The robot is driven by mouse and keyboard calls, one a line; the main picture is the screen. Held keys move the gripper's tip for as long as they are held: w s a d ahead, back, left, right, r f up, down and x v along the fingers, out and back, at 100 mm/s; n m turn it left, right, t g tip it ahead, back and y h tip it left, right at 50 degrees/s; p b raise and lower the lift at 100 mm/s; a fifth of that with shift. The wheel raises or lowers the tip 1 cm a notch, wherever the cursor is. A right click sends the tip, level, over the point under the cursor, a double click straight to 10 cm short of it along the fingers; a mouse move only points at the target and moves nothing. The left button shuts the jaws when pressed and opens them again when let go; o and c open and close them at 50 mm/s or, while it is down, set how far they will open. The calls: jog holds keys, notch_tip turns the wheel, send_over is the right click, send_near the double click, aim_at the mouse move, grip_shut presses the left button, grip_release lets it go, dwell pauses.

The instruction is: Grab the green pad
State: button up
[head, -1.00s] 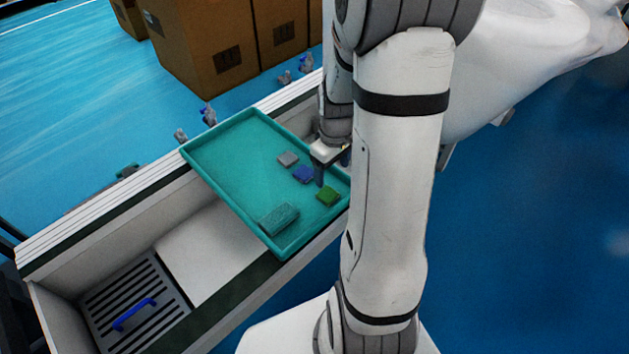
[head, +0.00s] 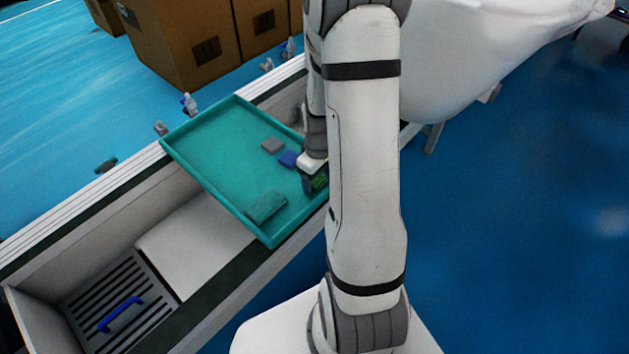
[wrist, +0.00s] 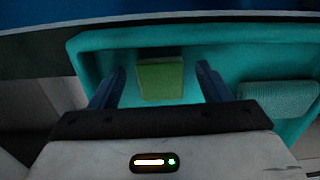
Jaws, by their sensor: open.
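The green pad (wrist: 161,80) lies on the floor of the teal tray (wrist: 233,58), near the tray wall at the top of the wrist view. My gripper (wrist: 161,84) is open, with one finger on each side of the pad and clear gaps between. In the head view my gripper (head: 312,183) is over the tray's right corner, and the green pad (head: 320,182) is partly hidden by it. I cannot tell the exact height of the fingertips over the tray floor.
A teal textured block (head: 267,207) lies near the tray's front corner. The tray walls are close around the green pad. Cardboard boxes (head: 180,45) stand behind.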

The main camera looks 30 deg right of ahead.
jog(key=shift+c, duration=0.4)
jog(key=c, duration=1)
jog(key=shift+r, duration=0.1)
